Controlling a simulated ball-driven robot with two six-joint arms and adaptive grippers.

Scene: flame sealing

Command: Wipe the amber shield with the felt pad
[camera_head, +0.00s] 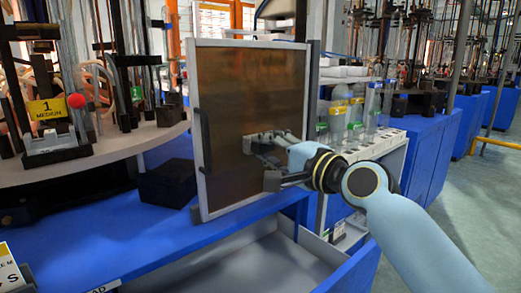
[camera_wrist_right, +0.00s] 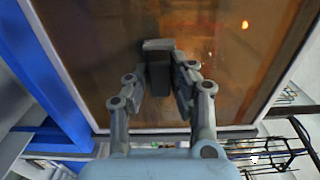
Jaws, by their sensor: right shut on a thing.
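The amber shield (camera_head: 255,90) stands upright in a pale frame, a brown translucent panel with a dark handle (camera_head: 206,138) at its left edge. It fills much of the right wrist view (camera_wrist_right: 95,40). My right gripper (camera_head: 268,160) is in front of the shield's lower middle. In the right wrist view my right gripper (camera_wrist_right: 160,82) is shut on a dark grey block, the felt pad (camera_wrist_right: 157,62). The pad is at or very near the panel; I cannot tell if it touches. My left gripper is not in view.
A blue bench (camera_head: 130,235) lies below the shield, with an open grey drawer (camera_head: 265,265) under it. A black box (camera_head: 168,183) sits left of the shield. Glass bottles (camera_head: 338,115) stand in a rack to the right.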

